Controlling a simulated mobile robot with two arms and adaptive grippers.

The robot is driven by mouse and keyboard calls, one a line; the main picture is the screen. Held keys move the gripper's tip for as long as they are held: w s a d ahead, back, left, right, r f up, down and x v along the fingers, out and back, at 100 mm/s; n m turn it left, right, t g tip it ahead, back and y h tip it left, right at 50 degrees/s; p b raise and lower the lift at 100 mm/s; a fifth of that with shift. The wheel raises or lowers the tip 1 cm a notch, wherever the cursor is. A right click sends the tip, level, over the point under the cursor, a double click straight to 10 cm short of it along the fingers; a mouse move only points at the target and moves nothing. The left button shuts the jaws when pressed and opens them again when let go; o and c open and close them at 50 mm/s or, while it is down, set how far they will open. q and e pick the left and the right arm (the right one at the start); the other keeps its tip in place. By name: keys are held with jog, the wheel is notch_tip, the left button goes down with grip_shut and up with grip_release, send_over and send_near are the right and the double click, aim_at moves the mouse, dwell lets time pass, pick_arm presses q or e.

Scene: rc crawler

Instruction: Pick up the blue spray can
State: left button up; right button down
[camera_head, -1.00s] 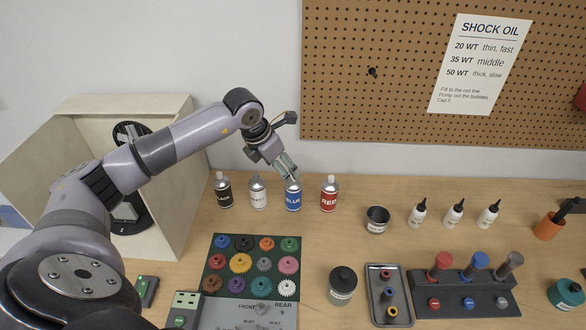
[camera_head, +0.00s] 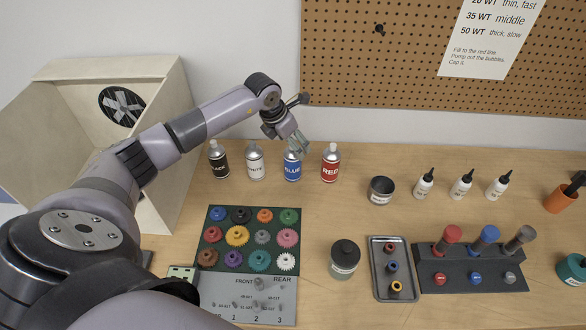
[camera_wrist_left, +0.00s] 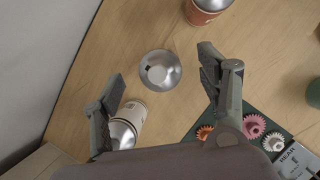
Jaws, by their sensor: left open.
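The blue spray can (camera_head: 292,171) stands upright in a row of cans at the back of the table, between the white and red ones. My left gripper (camera_head: 300,146) is above it, covering part of its top. In the left wrist view, a silver domed can top with a pale cap (camera_wrist_left: 161,70), apparently the blue can's, lies between the two spread fingers of my left gripper (camera_wrist_left: 160,88). The gripper is open and empty, with no visible contact with that can. The blue label is hidden in that view. My right gripper is not in view.
The white can (camera_head: 255,162) stands close on the left; in the wrist view the white can (camera_wrist_left: 130,120) is beside the left finger. The red can (camera_head: 330,163) stands on the right, the black can (camera_head: 218,160) far left. A gear mat (camera_head: 250,212) lies in front.

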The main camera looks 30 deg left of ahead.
aim_at(293, 163)
pick_arm(q)
jog(key=shift+w+f, duration=0.1)
jog(key=shift+f, duration=0.15)
jog(key=b+x, duration=0.3)
jog(key=x, duration=0.1)
jog(key=shift+w+f, duration=0.3)
jog(key=shift+f, duration=0.05)
jog(key=shift+s, duration=0.1)
jog(key=shift+c, duration=0.8)
jog(key=c, duration=1.1)
grip_shut()
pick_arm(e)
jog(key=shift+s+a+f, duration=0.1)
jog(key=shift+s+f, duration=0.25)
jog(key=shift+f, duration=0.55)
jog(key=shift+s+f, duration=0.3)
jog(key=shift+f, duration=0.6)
